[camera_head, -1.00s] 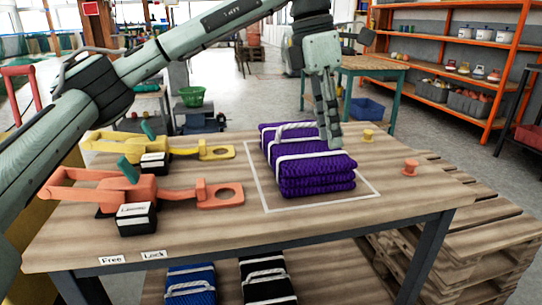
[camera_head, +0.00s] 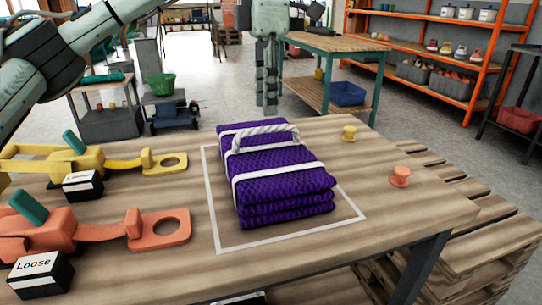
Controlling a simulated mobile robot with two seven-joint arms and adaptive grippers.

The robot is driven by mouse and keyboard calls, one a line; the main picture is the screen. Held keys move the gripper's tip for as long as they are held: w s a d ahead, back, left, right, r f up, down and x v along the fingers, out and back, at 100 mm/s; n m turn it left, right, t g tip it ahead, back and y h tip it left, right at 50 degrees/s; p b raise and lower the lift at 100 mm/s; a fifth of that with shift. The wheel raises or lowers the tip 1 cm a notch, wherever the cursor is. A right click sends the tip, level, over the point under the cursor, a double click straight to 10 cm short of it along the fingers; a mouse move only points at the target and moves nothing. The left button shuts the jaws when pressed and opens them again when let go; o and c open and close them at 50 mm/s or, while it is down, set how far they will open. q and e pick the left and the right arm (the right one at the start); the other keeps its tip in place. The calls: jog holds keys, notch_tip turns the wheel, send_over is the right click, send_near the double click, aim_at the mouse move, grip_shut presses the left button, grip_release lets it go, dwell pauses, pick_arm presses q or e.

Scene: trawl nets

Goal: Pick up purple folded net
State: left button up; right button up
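The purple folded net (camera_head: 275,180) lies on the wooden table inside a white outlined rectangle. White straps bind it, and a white rope handle (camera_head: 266,136) loops across its top. My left gripper (camera_head: 267,108) points down above the far edge of the net, apart from it as far as I can see. Its fingers hang close together with nothing visible between them; the view does not settle whether they are shut. My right gripper is not in view.
A yellow clamp tool (camera_head: 95,160) and an orange one (camera_head: 95,228) lie left of the net. Wooden pallets (camera_head: 470,230) sit beyond the table's right edge.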

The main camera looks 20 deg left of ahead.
aim_at(267, 128)
pick_arm(q)
jog(key=shift+s+f, duration=0.15)
jog(key=shift+f, duration=0.8)
jog(key=f, duration=0.5)
jog(key=shift+w, duration=0.2)
jog(key=shift+r, duration=0.1)
grip_shut()
jog(key=shift+r, duration=0.1)
